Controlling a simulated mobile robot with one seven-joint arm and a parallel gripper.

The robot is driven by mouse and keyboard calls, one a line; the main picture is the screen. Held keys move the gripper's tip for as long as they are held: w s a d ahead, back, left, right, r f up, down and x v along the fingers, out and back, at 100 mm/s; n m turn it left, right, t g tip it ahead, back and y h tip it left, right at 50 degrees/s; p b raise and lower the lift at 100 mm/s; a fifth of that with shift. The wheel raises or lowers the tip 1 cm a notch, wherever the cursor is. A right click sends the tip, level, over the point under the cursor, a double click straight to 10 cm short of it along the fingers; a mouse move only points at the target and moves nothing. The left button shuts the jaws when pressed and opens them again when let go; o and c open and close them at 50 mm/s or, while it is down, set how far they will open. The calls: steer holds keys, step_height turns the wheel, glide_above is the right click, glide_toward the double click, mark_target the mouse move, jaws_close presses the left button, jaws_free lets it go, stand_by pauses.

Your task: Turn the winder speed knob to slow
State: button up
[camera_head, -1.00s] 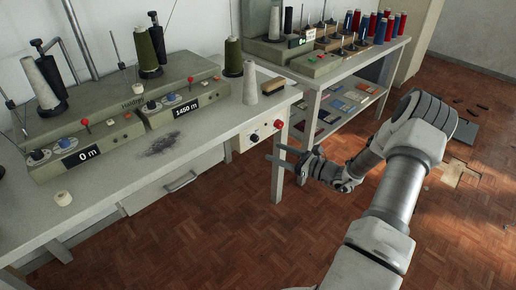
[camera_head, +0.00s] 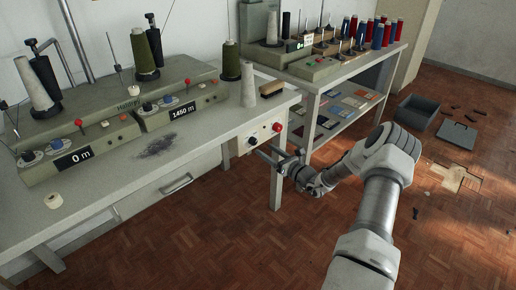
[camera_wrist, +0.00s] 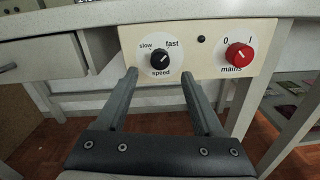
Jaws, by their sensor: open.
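My gripper (camera_wrist: 159,77) is open and empty. Its two fingers reach toward the panel, one on each side of the knob's dial in the wrist view. In the head view my gripper (camera_head: 266,153) is just in front of the panel.
A red mains knob (camera_wrist: 239,54) marked 0 and I is right of the speed knob, with a small black hole between them. The bench (camera_head: 110,195) carries winders, cones and counters. A drawer (camera_wrist: 40,60) is left of the panel. A second shelved table stands behind.

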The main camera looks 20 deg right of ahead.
mark_target(255, 143)
steer(key=shift+b+x, duration=0.5)
steer(key=shift+x, duration=2.3)
jaws_close()
